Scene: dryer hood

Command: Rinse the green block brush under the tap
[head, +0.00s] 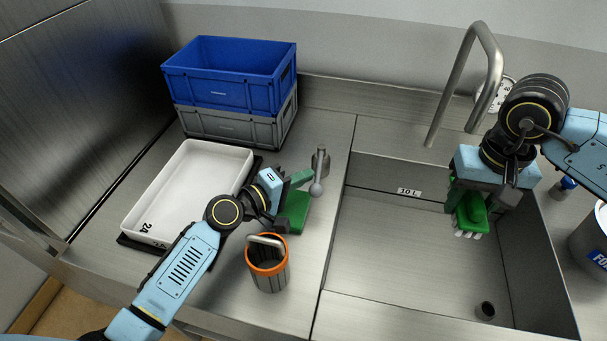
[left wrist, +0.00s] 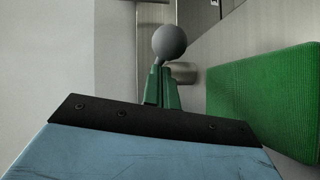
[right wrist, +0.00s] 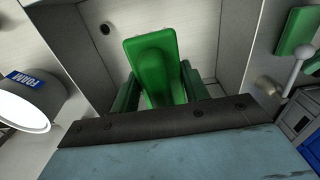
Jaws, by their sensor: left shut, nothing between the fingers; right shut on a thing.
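The green block brush (head: 471,213) is in my right gripper (head: 480,190), inside the sink (head: 400,240), with its pale bristles downward. It also fills the middle of the right wrist view (right wrist: 152,60), between the green fingers. The tap (head: 490,60) arches over the sink's back edge; no water shows from it. My left gripper (head: 305,177) is shut and empty at the ball-ended lever (head: 317,187) left of the sink. In the left wrist view the grey ball (left wrist: 169,42) is just past the closed fingertips (left wrist: 162,88); I cannot tell whether they touch.
A second green block (head: 293,211) lies on the counter beside my left gripper. An orange-rimmed cup (head: 267,268) stands in front of it. A white tray (head: 190,185) and stacked crates (head: 235,75) are at left. A FOAM bucket (head: 592,245) stands right of the sink.

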